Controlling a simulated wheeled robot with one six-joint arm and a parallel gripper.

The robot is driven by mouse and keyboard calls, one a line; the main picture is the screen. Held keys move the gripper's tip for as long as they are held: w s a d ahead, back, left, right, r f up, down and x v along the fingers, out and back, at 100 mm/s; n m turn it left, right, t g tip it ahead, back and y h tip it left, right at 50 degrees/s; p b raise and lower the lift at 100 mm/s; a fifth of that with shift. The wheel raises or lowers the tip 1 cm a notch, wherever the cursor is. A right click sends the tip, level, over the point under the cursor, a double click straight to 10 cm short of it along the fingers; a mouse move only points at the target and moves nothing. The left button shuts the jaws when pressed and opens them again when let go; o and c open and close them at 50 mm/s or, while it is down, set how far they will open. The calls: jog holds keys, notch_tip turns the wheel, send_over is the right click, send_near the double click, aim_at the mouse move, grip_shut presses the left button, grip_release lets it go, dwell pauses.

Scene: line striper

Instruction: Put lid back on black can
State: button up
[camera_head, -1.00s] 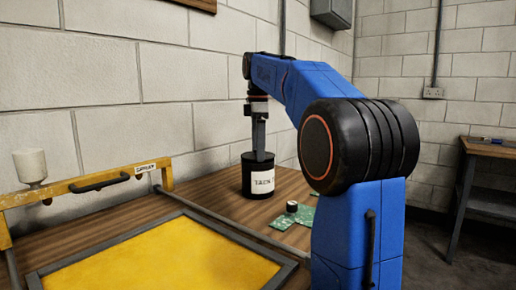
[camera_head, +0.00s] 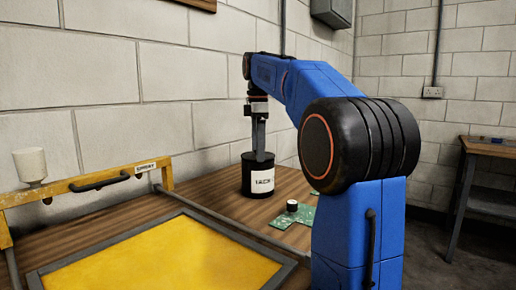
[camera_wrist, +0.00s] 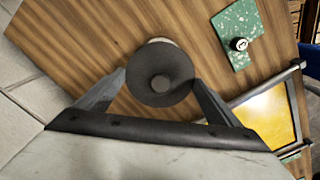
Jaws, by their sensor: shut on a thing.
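The black can (camera_head: 257,181) with a white label stands upright on the wooden bench beside the wall in the head view. The dark round lid (camera_wrist: 151,96), with a small knob in its middle, shows from above in the wrist view. My gripper (camera_wrist: 160,79) has one finger at each side of the lid and is shut on it. In the head view my gripper (camera_head: 260,146) points straight down at the can's top. The lid covers the can's mouth from above, and a pale crescent shows past its edge. Whether it is fully seated cannot be told.
A green board (camera_head: 301,217) with a small black-and-white round piece (camera_head: 292,206) lies right of the can. A yellow screen in a grey frame (camera_head: 60,267) fills the front left, with a yellow hinged bar (camera_head: 60,192) behind. The wall (camera_head: 160,120) is close behind the can.

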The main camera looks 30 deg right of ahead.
dwell(0.4)
jog(key=o, duration=0.9)
jog(key=shift+r, duration=3.45)
jog(key=shift+c, duration=0.3)
grip_shut()
jog(key=shift+f, duration=2.55)
